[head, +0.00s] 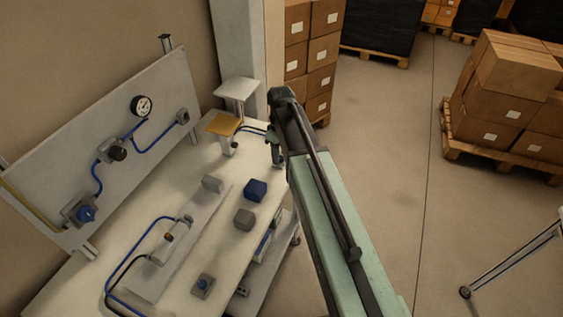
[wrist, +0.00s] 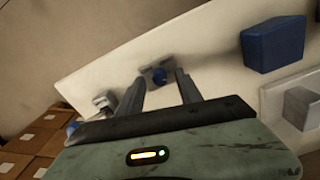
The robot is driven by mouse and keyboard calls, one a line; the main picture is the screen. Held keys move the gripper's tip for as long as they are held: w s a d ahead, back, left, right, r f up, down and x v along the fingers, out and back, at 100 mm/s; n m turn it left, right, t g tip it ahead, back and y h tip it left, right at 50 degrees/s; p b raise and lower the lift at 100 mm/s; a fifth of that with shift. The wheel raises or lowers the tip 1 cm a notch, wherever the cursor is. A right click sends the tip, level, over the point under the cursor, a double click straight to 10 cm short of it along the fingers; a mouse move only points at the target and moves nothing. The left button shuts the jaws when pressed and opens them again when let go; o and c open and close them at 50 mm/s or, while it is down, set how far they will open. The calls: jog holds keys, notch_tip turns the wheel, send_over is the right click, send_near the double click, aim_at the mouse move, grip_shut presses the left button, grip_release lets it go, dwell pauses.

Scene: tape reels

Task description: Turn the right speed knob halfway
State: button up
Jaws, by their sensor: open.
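Two knobs sit on the tilted grey panel at the left: a blue knob (head: 86,213) on a grey block and a dark knob (head: 118,153) on a grey valve body higher up. Nothing visible marks either as a speed knob. My gripper (head: 276,152) is over the right side of the white table, well apart from the panel. In the wrist view its two fingers (wrist: 165,88) are spread with nothing held. A small blue round part (wrist: 159,75) on a grey mount shows beyond the fingertips; I cannot tell which fitting it is.
A blue block (head: 256,189) and a grey block (head: 244,218) stand on the table (head: 105,245). A small grey box with a blue top (head: 203,283) is near the front. Stacked cartons (head: 515,90) stand on the floor.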

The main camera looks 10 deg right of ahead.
jog(key=shift+f, duration=0.15)
grip_shut()
jog(key=shift+m, duration=0.3)
jog(key=m, duration=0.6)
jog(key=shift+m, duration=0.3)
jog(key=m, duration=0.5)
jog(key=shift+s+m, duration=0.1)
jog(key=shift+m, duration=0.3)
